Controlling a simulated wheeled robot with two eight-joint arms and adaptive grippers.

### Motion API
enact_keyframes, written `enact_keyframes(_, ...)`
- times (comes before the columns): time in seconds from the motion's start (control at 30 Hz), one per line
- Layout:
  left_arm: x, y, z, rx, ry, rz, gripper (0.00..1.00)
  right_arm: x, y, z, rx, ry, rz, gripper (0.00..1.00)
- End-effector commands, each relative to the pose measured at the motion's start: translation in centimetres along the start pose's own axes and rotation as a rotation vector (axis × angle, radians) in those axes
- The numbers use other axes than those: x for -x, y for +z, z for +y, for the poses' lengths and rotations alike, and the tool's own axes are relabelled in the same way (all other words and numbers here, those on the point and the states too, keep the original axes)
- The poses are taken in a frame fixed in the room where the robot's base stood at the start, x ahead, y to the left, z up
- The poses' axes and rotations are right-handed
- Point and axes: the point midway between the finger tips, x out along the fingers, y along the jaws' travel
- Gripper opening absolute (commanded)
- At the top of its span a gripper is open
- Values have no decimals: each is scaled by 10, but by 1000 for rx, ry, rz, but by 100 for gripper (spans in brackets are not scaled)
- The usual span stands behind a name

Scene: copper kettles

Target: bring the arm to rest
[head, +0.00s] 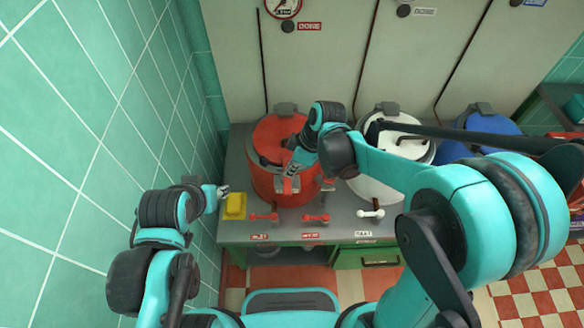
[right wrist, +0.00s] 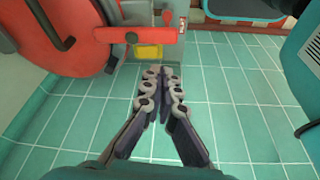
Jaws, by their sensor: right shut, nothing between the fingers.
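My right gripper (head: 292,169) is over the front of the red kettle (head: 262,185) in the head view, partly covering its lid. In the right wrist view its fingers (right wrist: 161,78) are together with nothing between them. The red kettle (right wrist: 80,35) also shows there at the upper left, beyond the fingertips; I cannot tell whether they touch it. My left gripper (head: 222,190) is small in the head view, beside the yellow block (head: 235,206) at the counter's left end. Its fingers are too small to read.
A white kettle (head: 377,190) and a blue kettle (head: 480,130) stand to the right, partly behind my right arm. Red levers (head: 264,217) (head: 316,218) and a white lever (head: 370,213) line the counter's front edge. A green tiled wall (head: 90,110) is close on the left.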

Motion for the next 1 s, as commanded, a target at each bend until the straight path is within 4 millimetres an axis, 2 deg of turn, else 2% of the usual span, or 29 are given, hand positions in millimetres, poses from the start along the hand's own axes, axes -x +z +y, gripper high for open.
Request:
enact_keyframes(0.3,0,0,0,0,0,0,40,1,1,0,-9,4,0,0)
enact_keyframes(0.43,-6,4,0,0,0,0,40,13,13,-3,-99,49,-5,0)
enact_keyframes(0.57,-16,11,0,0,0,0,40,38,39,-11,-303,151,-4,0)
enact_keyframes(0.73,-30,21,0,0,0,0,40,67,83,-30,-626,318,34,0)
enact_keyframes(0.9,-42,30,0,0,0,0,40,83,126,-51,-916,474,112,0)
enact_keyframes(1.0,-47,34,0,0,0,0,40,86,145,-61,-1046,543,164,0)
